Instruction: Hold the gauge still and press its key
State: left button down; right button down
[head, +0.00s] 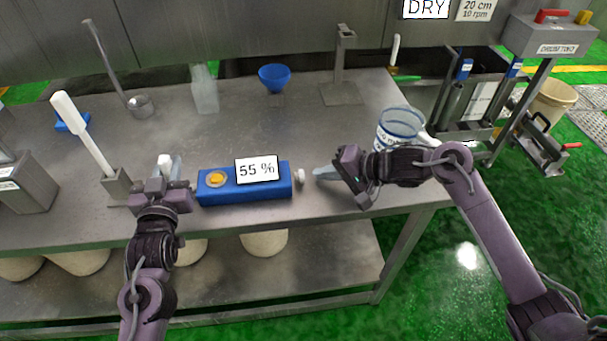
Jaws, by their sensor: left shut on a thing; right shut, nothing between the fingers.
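The gauge is a blue box (245,190) near the table's front edge, with a white "55 %" display (257,169) and a round orange disc (217,179) on top. A small white knob (300,176) stands at its right end; I cannot tell whether the knob or the disc is the key. My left gripper (168,165) is shut on a small white piece (164,161) just left of the gauge. Whether that piece joins the gauge is hidden. My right gripper (321,173) is shut and empty, its tip pointing left, a little right of the knob.
A white-handled tool (82,133) stands left of my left gripper. A clear beaker (398,127) is just behind my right gripper. A blue bowl (274,77), a clear container (204,90) and a metal stand (342,70) are at the back. The middle of the table is clear.

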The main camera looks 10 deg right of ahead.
pick_arm(q)
jog(key=shift+f, duration=0.45)
pick_arm(e)
jog(key=shift+d, duration=2.15)
pick_arm(q)
jog(key=c, duration=1.7)
grip_release()
jog(key=o, duration=0.7)
jog(key=shift+w+r, duration=0.1)
jog(key=shift+w, duration=0.05)
pick_arm(e)
jog(key=shift+w+a+f, duration=0.1)
jog(key=shift+w, duration=0.05)
pick_arm(q)
jog(key=shift+o, duration=0.6)
jog(key=shift+r, duration=0.15)
jog(key=shift+r, duration=0.15)
pick_arm(e)
jog(key=shift+r, duration=0.25)
pick_arm(q)
jog(key=shift+r+p, duration=0.2)
jog(key=shift+p, duration=0.35)
pick_arm(e)
jog(key=shift+r, duration=0.35)
